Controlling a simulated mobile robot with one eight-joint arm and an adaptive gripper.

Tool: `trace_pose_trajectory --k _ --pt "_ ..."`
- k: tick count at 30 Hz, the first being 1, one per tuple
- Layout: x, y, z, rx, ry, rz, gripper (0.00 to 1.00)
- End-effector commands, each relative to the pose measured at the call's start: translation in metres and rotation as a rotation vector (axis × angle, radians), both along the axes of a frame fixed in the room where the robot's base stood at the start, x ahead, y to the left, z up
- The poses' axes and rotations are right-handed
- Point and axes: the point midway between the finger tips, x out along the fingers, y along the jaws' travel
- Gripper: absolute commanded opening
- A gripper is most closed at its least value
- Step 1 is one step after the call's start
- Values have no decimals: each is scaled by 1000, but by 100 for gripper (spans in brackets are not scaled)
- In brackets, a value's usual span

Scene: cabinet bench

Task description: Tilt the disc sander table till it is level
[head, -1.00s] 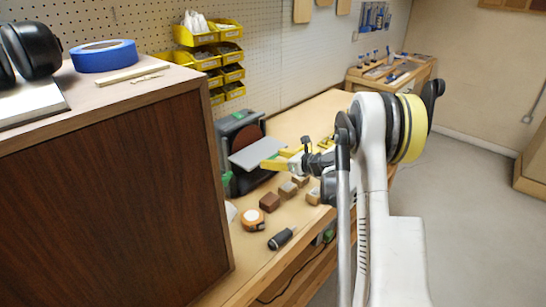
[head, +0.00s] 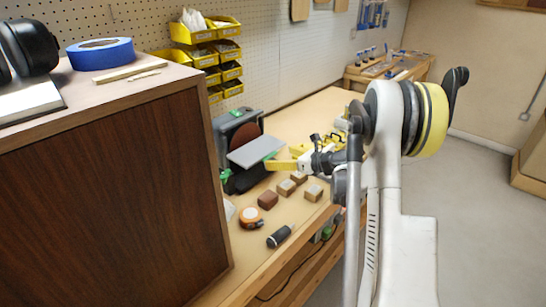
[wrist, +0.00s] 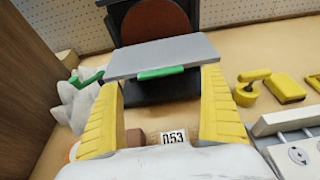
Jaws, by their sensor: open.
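The disc sander (head: 236,118) stands on the bench by the pegboard wall, with a reddish-brown disc that also shows in the wrist view (wrist: 157,20). Its grey table (head: 255,150) juts out in front of the disc. I cannot tell its exact tilt. In the wrist view the table (wrist: 165,55) has a green strip (wrist: 160,73) on its near edge. My gripper (head: 279,158) is open at the table's near edge. In the wrist view its yellow fingers (wrist: 161,82) stand apart on either side of the green strip, with nothing held. Contact with the table is unclear.
A tall brown cabinet (head: 110,190) blocks the left. Yellow items (wrist: 288,88) lie to the right in the wrist view.

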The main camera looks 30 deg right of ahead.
Motion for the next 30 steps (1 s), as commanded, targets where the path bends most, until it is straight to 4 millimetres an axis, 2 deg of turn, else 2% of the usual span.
trace_pose_trajectory --k 1,6,12,30 --pt "-12 -5 4 0 0 -4 94" --pt "-43 -16 15 0 0 -3 94" --pt "-63 -23 23 -1 0 -1 94" --pt "-66 -24 24 -1 0 0 94"
